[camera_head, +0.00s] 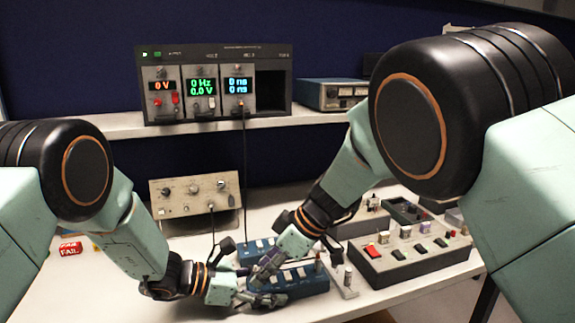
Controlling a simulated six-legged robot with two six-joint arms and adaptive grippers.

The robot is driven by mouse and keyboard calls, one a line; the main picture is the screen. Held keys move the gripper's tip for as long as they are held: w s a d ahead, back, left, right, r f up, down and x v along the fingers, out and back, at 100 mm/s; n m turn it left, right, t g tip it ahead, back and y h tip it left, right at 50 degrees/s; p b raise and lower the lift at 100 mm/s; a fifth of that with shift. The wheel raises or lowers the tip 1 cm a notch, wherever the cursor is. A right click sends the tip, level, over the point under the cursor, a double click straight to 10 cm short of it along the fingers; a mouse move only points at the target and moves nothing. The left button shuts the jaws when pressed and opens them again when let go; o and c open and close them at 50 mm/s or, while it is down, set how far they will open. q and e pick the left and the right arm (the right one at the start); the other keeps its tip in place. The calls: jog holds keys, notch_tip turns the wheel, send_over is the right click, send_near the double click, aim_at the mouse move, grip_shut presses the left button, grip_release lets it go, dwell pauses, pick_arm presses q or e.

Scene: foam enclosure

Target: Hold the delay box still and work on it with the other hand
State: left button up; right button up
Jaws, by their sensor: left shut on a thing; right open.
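A low blue box (305,282) with pale switches on top, which looks like the delay box, sits on the white table at the lower centre. A second, similar blue box (257,246) lies just behind it. My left gripper (266,299) is shut on the front-left edge of the nearer blue box. My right gripper (263,272) is open, over the left part of the same box. The fingers and arms hide part of both boxes, and I cannot tell whether the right fingers touch anything.
A grey control box (410,255) with a red switch stands to the right. A beige panel (195,197) stands behind. An instrument rack (214,60) with lit displays sits on the shelf, its black cable hanging down. A red "FAIL" block (70,248) lies left.

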jog(key=shift+a+n+g, duration=0.65)
jog(key=shift+n+g, duration=0.05)
jog(key=shift+n, duration=0.5)
jog(key=shift+d, duration=0.1)
jog(key=shift+n+g, duration=0.7)
jog(key=shift+n, duration=0.5)
jog(key=shift+w, duration=0.15)
grip_shut()
jog(key=shift+m+t, duration=0.8)
jog(key=shift+m, duration=0.4)
